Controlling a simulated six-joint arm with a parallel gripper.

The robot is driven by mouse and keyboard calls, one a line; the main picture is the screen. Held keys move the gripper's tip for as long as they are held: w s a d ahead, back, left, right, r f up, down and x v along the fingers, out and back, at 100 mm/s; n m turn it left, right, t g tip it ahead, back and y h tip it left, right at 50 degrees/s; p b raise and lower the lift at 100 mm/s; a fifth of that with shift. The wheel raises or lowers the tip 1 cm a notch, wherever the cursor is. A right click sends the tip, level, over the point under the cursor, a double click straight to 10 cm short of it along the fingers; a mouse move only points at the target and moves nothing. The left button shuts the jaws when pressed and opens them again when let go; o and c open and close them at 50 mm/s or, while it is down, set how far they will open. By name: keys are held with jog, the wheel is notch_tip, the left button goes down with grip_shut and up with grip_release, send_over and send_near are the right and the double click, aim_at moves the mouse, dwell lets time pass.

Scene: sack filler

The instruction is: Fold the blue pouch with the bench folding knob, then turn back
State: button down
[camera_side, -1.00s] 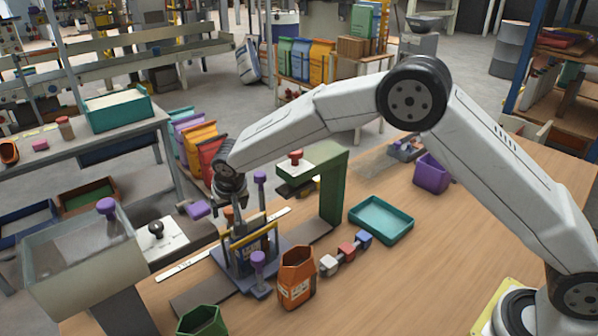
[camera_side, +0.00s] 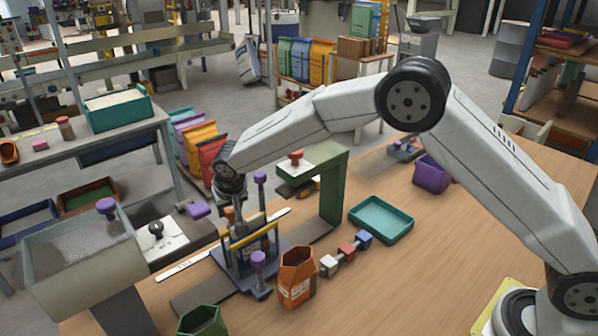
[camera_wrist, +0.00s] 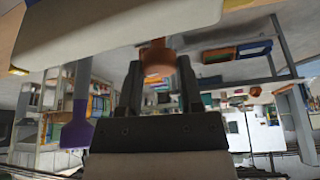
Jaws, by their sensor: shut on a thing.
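My gripper (camera_wrist: 158,84) is shut on an orange-brown knob (camera_wrist: 157,57), which sits between its two fingers in the wrist view. In the side view the knob (camera_side: 229,213) shows just below my wrist, at the folding bench. The folding bench (camera_side: 242,275) is a dark fixture with a yellow bar (camera_side: 262,228) across it and purple knobs (camera_side: 260,178) on upright posts. I cannot clearly make out the blue pouch; the bar and posts cover the middle of the fixture.
An open orange pouch (camera_side: 297,280) stands right of the fixture, and a green pouch (camera_side: 203,321) stands in front. A green press frame (camera_side: 332,190), teal tray (camera_side: 382,222), small cubes (camera_side: 346,252) and purple pouch (camera_side: 431,174) lie farther right. The front right of the table is clear.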

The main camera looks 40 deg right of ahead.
jog(key=shift+n, duration=0.4)
jog(key=shift+d+n+y, duration=0.15)
jog(key=shift+n+y, duration=0.85)
jog(key=shift+n, duration=1.1)
jog(key=shift+n+g+y, duration=0.4)
jog(key=shift+n+y, duration=0.4)
jog(key=shift+n, duration=1.7)
jog(key=shift+c, duration=1.2)
grip_release()
jog(key=shift+r, duration=0.15)
jog(key=v, duration=0.7)
jog(key=shift+d+r, duration=0.2)
jog(key=shift+d, duration=0.05)
